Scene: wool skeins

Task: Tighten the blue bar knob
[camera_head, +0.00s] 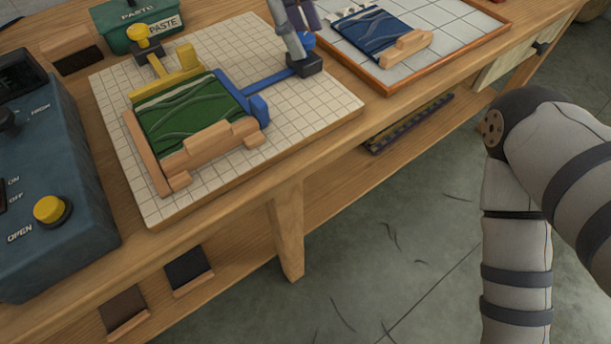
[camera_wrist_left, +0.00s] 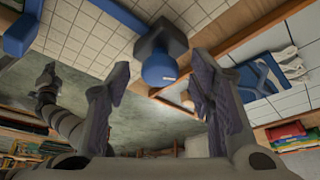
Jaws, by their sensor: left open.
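The blue bar (camera_head: 268,78) runs across a white tiled board from a blue pad at the green panel (camera_head: 190,108) to a dark block (camera_head: 306,66). Its round blue knob (camera_head: 308,40) sits at that block, partly hidden by my left gripper (camera_head: 302,28). In the left wrist view the knob (camera_wrist_left: 158,70) shows ahead of my left gripper (camera_wrist_left: 160,90), between its two spread fingers. The fingers are open, and I see no contact with the knob. My right arm shows at the right of the head view; its gripper is out of the picture.
A yellow bar with a yellow knob (camera_head: 137,33) stands at the panel's far side. A wood-edged tray (camera_head: 455,50) with a blue panel lies at the right. A blue control box (camera_head: 50,170) is at the left, and a green paste box (camera_head: 115,35) behind.

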